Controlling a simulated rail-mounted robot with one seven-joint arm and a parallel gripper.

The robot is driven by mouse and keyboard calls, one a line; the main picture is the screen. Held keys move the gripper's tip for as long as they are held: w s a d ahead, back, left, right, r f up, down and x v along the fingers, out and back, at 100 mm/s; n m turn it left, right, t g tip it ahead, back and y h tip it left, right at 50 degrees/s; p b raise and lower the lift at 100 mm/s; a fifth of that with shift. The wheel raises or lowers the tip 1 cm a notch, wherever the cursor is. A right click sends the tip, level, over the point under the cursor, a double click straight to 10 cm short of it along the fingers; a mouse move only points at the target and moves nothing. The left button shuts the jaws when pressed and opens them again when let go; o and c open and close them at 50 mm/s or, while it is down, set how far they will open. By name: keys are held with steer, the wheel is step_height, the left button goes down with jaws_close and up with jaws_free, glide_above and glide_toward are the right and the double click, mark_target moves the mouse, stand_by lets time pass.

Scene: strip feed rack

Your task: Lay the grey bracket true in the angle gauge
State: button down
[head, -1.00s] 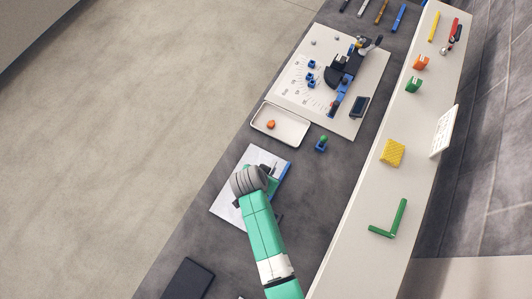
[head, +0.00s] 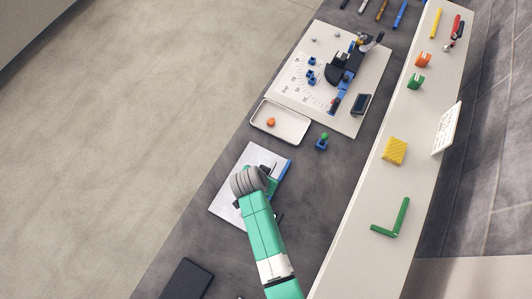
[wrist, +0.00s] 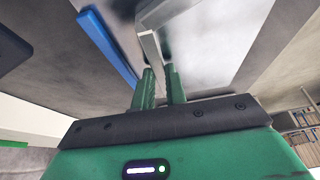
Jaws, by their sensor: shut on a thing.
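The grey bracket (wrist: 152,46) shows in the wrist view as a pale angled bar, its near end between my green fingers. My gripper (wrist: 160,78) is shut on it, over a shiny plate (wrist: 215,45). In the head view my wrist hides the bracket; the plate there is a pale sheet (head: 229,203) with a blue edge. The angle gauge appears to be the black and blue device (head: 342,74) on the white board with a printed scale (head: 291,90), farther up the bench, apart from my gripper.
A white tray (head: 264,129) with an orange piece (head: 271,122) lies between plate and board. A dark pad (head: 187,279) lies nearer. The right-hand ledge holds a green angle piece (head: 403,217) and yellow block (head: 394,151).

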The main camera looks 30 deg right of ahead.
steer(key=c, duration=1.3)
jaws_free()
steer(key=shift+c, duration=0.2)
steer(key=p+v, duration=0.1)
steer(key=v, duration=0.6)
steer(key=shift+r, duration=0.4)
steer(key=w+a+r+n+t+p, duration=0.25)
steer(key=w+r, duration=0.25)
steer(key=r, duration=0.8)
steer(key=w+a+r+n+t+y+p, duration=0.15)
steer(key=w+r+t, duration=0.25)
steer(key=r, duration=0.9)
steer(key=w+a+r+n+t+h+p, duration=0.15)
steer(key=w+r+t, duration=0.3)
steer(key=r, duration=0.75)
steer(key=s+a+r+n+t+y+p, duration=0.1)
steer(key=s+r+t+p, duration=0.15)
steer(key=r, duration=0.85)
steer(key=s+a+r+n+t+y+p, duration=0.1)
steer(key=a+r+t, duration=0.15)
steer(key=r, duration=0.95)
steer(key=s+a+r+n+t+y+p, duration=0.1)
steer(key=s+r+n+t, duration=0.1)
steer(key=s+r, duration=0.3)
steer(key=s+a+r+n+t+y+p, duration=0.1)
steer(key=s+r+t, duration=0.3)
steer(key=r, duration=1)
steer(key=shift+s+a+n, duration=0.2)
steer(key=shift+s+n, duration=0.15)
steer(key=shift+s, duration=0.75)
